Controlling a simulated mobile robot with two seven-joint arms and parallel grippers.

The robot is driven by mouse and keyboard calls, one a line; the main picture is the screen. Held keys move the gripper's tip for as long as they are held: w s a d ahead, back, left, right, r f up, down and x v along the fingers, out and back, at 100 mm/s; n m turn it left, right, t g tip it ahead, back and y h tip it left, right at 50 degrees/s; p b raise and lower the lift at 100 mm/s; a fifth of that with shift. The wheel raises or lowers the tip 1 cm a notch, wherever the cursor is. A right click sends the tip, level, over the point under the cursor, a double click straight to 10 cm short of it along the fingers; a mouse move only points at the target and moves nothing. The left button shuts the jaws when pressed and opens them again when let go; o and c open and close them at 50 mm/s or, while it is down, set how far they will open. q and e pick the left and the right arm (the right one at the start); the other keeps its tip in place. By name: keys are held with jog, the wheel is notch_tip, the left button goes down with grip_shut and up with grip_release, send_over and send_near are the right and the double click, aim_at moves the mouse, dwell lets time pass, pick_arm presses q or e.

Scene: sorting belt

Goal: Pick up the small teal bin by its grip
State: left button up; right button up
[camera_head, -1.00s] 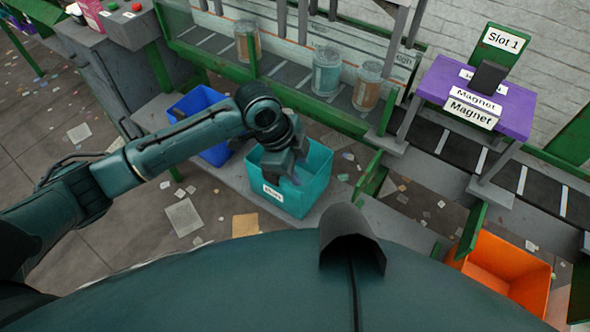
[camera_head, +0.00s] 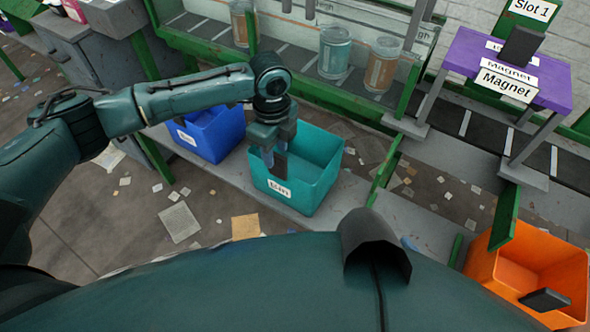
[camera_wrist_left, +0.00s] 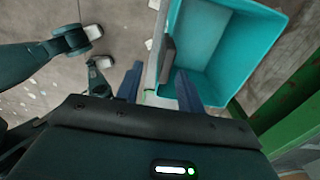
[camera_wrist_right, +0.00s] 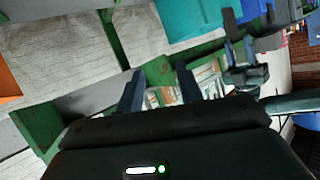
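The small teal bin (camera_head: 322,180) stands on a grey ledge, open side up, with a white label on its near wall. Its dark grip (camera_head: 280,168) sits on the near wall, toward the left; in the left wrist view the grip (camera_wrist_left: 168,58) stands out from the bin's edge. My left gripper (camera_head: 268,158) points down at that wall. In the left wrist view its fingers (camera_wrist_left: 160,88) are apart, with the rim and grip ahead between them; contact is not visible. My right gripper (camera_wrist_right: 158,88) is open and empty, with the teal bin (camera_wrist_right: 190,15) beyond it.
A blue bin (camera_head: 212,132) stands just left of the teal one. An orange bin (camera_head: 515,262) is at lower right. Behind are a belt with several canisters and a purple stand (camera_head: 545,85) marked Magnet. Paper scraps litter the floor.

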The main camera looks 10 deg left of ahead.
pick_arm(q)
jog(key=shift+w+f+b, duration=0.25)
jog(key=shift+f, duration=1.3)
jog(key=shift+w+f+b, duration=0.2)
jog(key=shift+f+b, duration=0.05)
jog(key=shift+f, duration=1.3)
grip_shut()
